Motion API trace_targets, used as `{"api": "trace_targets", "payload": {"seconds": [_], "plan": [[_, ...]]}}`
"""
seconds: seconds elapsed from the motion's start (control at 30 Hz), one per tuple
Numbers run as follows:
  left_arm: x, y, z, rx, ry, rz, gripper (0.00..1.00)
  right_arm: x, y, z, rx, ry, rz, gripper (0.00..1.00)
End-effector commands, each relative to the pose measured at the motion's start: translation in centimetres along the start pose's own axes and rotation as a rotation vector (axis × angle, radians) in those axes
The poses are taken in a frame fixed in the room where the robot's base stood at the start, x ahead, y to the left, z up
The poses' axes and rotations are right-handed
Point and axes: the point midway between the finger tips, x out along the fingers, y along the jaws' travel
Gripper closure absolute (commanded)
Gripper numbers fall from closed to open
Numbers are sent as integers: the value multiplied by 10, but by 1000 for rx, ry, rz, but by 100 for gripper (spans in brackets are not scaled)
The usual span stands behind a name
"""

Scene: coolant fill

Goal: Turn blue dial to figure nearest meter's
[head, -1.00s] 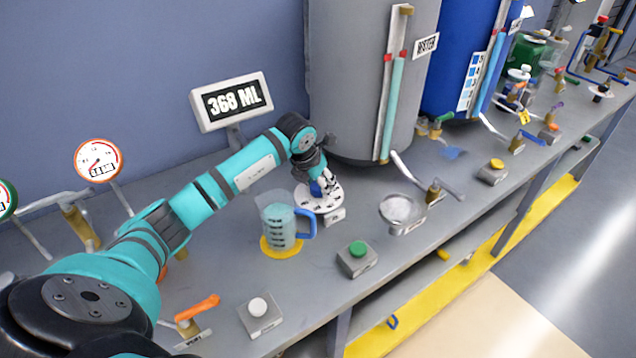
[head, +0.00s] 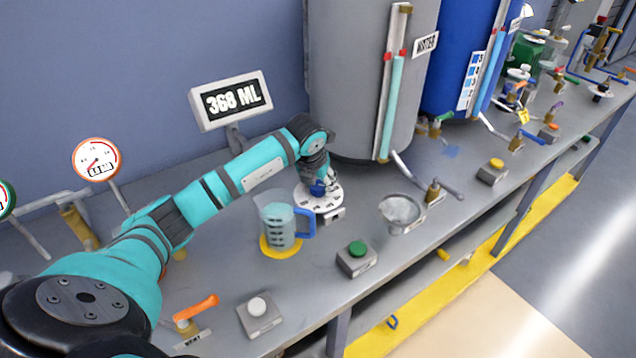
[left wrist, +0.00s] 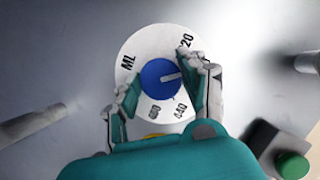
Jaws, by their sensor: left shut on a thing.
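The meter (head: 232,101) is a white-framed black display on a post at the back; it seems to read 368 ML. The blue dial (left wrist: 161,79) is a round knob with a white pointer line on a white figured plate (left wrist: 150,41). The plate also shows in the head view (head: 326,203). The pointer aims right, between a figure ending in 20 and 440. ML is at the plate's left; another figure at the bottom is partly unclear. My left gripper (left wrist: 166,88) is shut on the dial, one finger on each side. My right gripper is not in view.
A measuring jug (head: 277,225) with a blue handle stands on a yellow disc beside the dial plate. A green button box (head: 357,260) and a metal bowl (head: 401,211) are nearby. A grey tank (head: 345,70) rises behind.

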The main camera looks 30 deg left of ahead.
Motion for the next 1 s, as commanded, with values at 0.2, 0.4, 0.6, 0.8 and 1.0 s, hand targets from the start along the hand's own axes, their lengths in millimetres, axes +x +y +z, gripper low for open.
{"api": "trace_targets", "payload": {"seconds": [0.2, 0.4, 0.6, 0.8, 1.0], "plan": [[0, 0, 1, 0, -1, 0, 35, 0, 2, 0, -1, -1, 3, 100], [0, 0, 0, 0, -1, 0, 33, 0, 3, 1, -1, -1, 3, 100], [-10, 0, 1, 1, -2, 0, 33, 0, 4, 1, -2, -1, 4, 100], [-48, 1, 2, 2, -6, -1, 33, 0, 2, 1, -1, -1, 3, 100], [-89, 0, 2, 1, -5, -1, 33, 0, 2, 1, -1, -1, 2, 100]]}}
